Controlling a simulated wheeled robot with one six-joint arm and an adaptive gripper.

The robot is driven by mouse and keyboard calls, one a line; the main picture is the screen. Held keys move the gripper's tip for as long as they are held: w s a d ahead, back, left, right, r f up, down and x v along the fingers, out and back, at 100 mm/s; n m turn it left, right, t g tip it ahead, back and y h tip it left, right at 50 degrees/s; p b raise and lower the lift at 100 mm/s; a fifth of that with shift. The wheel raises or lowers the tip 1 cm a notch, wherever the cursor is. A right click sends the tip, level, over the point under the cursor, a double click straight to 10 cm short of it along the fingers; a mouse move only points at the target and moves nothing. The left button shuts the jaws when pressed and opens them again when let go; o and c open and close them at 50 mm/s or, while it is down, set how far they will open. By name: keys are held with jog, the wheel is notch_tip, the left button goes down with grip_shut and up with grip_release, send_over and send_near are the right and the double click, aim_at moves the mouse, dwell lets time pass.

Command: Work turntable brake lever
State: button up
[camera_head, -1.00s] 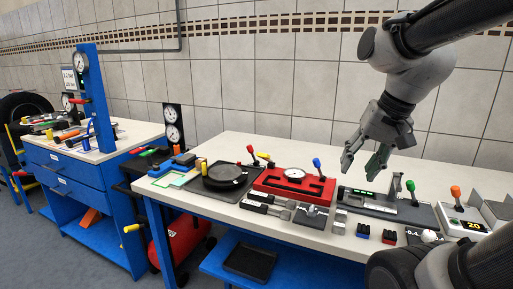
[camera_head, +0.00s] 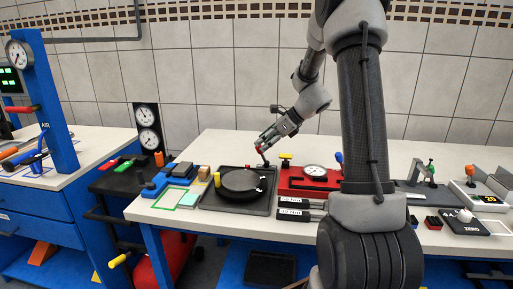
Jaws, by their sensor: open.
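The turntable (camera_head: 240,183) is a round black disc on a dark square base (camera_head: 207,201), with a short yellow post (camera_head: 217,180) at its left edge. A lever with a red knob (camera_head: 259,150) stands at the back right corner of that base; I take it as the brake lever. Its lower stem leans near the disc's right side. My gripper (camera_head: 262,145) is open, pointing down and left, with its fingertips at the red knob. I cannot tell whether they touch it, and the fingers hide part of the knob.
A red fixture (camera_head: 297,180) with a round gauge stands right of the turntable, with a yellow-knobbed handle (camera_head: 286,156) behind it. Blue (camera_head: 339,157), green (camera_head: 431,167) and orange-knobbed levers (camera_head: 470,170) stand farther right. My arm blocks part of the bench (camera_head: 220,143).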

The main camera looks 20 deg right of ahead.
aim_at(262, 155)
jog(key=x, duration=0.4)
jog(key=shift+f, duration=0.1)
grip_shut()
